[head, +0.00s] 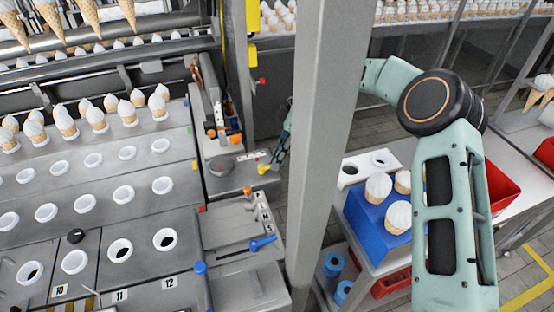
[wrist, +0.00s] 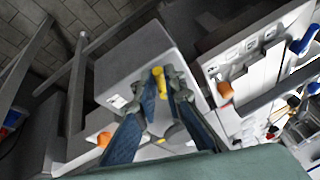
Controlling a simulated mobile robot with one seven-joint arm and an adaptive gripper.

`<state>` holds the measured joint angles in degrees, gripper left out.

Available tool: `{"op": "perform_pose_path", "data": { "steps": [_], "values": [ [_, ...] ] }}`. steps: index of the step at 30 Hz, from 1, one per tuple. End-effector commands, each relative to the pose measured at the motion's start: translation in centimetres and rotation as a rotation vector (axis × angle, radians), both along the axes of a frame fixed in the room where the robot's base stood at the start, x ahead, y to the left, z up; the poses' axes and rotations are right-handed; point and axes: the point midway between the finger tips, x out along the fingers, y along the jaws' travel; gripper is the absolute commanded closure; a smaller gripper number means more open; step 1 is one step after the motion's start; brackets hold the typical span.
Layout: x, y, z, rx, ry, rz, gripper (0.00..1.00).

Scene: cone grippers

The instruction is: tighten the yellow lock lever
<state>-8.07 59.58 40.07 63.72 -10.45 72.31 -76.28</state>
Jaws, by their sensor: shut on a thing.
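The yellow lock lever (head: 263,169) is small and sits on a grey machine block near the thick grey post in the head view. In the wrist view the lever (wrist: 159,82) stands between the tips of my gripper (wrist: 160,90). My gripper's two blue-grey fingers are shut on it from both sides. In the head view my gripper (head: 277,158) is partly hidden behind the post, with its tips at the lever.
A thick grey post (head: 325,130) stands between the camera and my wrist. A blue lever (head: 262,243) and an orange knob (head: 247,190) are nearby on the machine. Ice cream cones (head: 95,118) stand in rows at left. A blue box (head: 375,225) holds several cones.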

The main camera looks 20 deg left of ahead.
Motion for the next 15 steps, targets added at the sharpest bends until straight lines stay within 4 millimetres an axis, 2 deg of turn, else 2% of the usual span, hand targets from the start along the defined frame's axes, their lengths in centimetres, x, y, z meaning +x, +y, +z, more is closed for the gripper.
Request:
{"op": "perform_pose_path", "data": {
  "steps": [6,15],
  "values": [
    [0.5,0.39,0.04,0.0,-0.001,0.12,1.0],
    [0.75,0.57,0.01,-0.001,-0.002,0.197,1.0]
  ]
}}
